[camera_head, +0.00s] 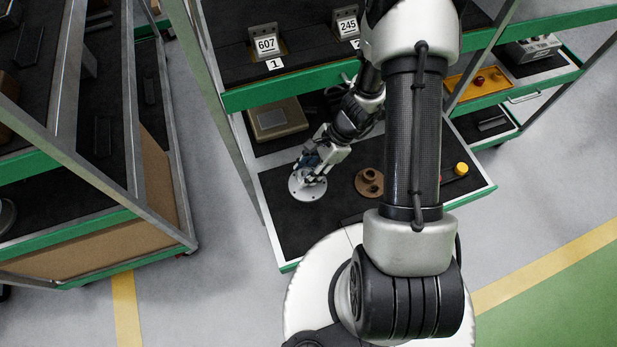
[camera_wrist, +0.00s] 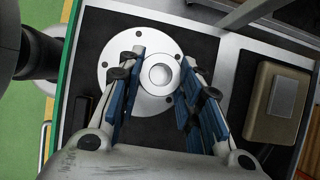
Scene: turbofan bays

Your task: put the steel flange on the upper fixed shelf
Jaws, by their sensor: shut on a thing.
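The steel flange (camera_head: 298,190) is a pale round disc with bolt holes and a raised hub, lying at the left of the black lower tray (camera_head: 310,230). In the wrist view the flange (camera_wrist: 116,58) shows under my fingers. My gripper (camera_head: 313,176) is shut on the flange, with its blue finger pads (camera_wrist: 162,74) on either side of the hub. I cannot tell whether the flange is lifted off the tray. The upper shelf (camera_head: 285,88) has a green front edge and a dark surface; my arm hides part of it.
A brown flange (camera_head: 369,182) and a yellow knobbed part (camera_head: 461,169) lie on the same tray. A tan box (camera_head: 277,119) stands behind. Number plates 607 (camera_head: 267,45) and 245 (camera_head: 347,26) stand on the upper shelf. A rack post (camera_head: 215,100) rises at left.

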